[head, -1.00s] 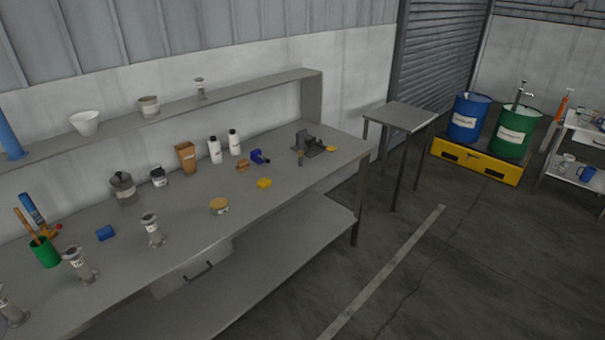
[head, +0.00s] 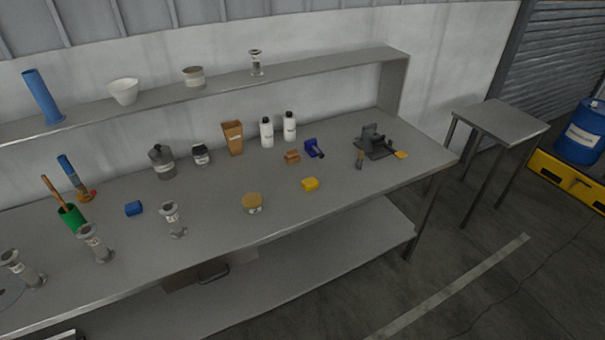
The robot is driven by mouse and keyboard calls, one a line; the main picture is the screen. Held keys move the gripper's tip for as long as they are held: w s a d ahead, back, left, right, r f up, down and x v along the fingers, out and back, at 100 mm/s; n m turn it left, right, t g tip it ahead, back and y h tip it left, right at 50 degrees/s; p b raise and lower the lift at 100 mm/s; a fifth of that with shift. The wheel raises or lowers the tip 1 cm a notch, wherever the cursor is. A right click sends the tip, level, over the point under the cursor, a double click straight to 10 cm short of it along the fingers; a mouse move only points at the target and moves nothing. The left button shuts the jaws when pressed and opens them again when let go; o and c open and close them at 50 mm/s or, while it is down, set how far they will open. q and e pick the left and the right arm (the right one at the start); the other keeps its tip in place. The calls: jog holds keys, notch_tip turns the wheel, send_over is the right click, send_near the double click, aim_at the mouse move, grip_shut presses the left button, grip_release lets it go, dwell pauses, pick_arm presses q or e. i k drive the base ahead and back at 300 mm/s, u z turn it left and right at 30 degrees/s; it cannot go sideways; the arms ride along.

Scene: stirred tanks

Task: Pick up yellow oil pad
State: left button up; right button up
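A small yellow block-like pad (head: 310,184) lies flat on the grey workbench (head: 330,210), right of the middle of the head view. It lies apart from the things around it. A similar blue pad (head: 133,208) lies on the bench farther left. A flat yellow-orange piece (head: 401,155) lies beside the dark vise-like device near the bench's right end. Neither of my grippers shows in the head view.
A jar with a tan lid (head: 252,203) stands left of the yellow pad. A brown block (head: 292,157), a blue tool (head: 313,149) and white bottles (head: 267,132) stand behind it. The vise-like device (head: 372,143) is to the right. The bench front before the pad is clear.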

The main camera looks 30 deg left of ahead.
aim_at(311, 183)
jog(key=u, duration=0.6)
jog(key=i, duration=0.9)
jog(key=u, duration=0.8)
